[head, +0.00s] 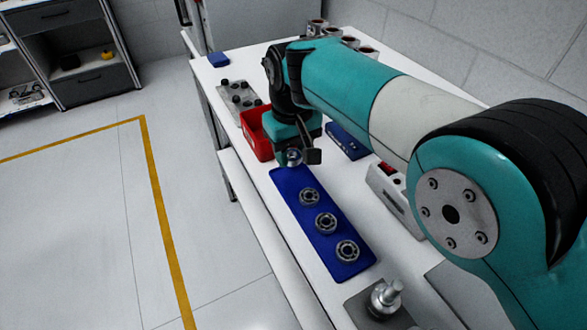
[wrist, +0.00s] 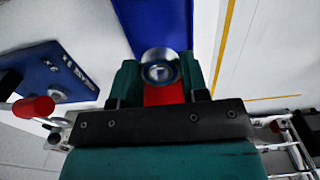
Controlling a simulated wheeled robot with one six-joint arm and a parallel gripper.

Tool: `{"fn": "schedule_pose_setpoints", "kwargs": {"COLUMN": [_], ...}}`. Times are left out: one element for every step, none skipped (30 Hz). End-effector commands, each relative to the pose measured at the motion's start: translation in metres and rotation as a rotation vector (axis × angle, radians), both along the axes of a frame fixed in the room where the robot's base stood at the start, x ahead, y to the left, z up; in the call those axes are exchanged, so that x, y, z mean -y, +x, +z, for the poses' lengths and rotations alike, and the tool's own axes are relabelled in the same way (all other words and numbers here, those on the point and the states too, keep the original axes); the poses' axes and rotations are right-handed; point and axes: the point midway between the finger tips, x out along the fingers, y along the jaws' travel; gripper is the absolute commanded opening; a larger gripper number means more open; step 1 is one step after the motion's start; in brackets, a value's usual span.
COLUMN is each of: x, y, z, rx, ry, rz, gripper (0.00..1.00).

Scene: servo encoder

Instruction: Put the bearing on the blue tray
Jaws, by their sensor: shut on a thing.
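The blue tray (head: 296,229) lies lengthwise on the white table in the head view, with three bearings (head: 326,223) in a row on it. Its blue surface also shows at the top of the wrist view (wrist: 155,22). My gripper (head: 301,157) is at the tray's far end in the head view, shut on a bearing (head: 293,156). In the wrist view the held bearing (wrist: 160,68) sits between the two fingertips, its ring face visible. It appears held above the table; the exact height over the tray cannot be told.
A red bin (head: 257,142) stands beside my gripper, beyond the tray. A grey plate with black knobs (head: 240,97) lies farther back. A dark blue block (head: 347,141) is to the right. A metal part (head: 385,298) stands near the tray's near end.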

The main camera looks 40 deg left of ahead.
Motion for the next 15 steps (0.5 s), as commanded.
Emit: {"fn": "schedule_pose_setpoints", "kwargs": {"x": [0.000,0.000,0.000,0.000,0.000,0.000,0.000,0.001,0.001,0.000,0.001,0.000,0.000,0.000,0.000], "y": [0.000,0.000,0.000,0.000,0.000,0.000,0.000,0.000,0.000,0.000,0.000,0.000,0.000,0.000,0.000], "z": [-0.005,-0.007,-0.009,-0.011,-0.013,-0.017,-0.020,-0.025,-0.031,-0.035,-0.041,-0.046,-0.049,-0.052,-0.053], "rx": [0.000,0.000,0.000,0.000,0.000,0.000,-0.001,-0.001,-0.001,-0.001,-0.002,-0.001,0.000,0.000,0.000], "ry": [-0.001,-0.001,0.000,0.000,0.000,-0.001,-0.002,-0.003,-0.003,-0.003,-0.004,-0.002,-0.001,0.000,0.001], "rz": [0.000,0.000,0.000,0.000,0.000,0.000,0.000,0.000,0.000,0.000,0.000,0.000,0.000,0.000,0.000], "gripper": [0.13,0.13,0.13,0.13,0.13,0.13,0.13,0.13,0.13,0.13,0.13,0.13,0.13,0.13,0.13]}}
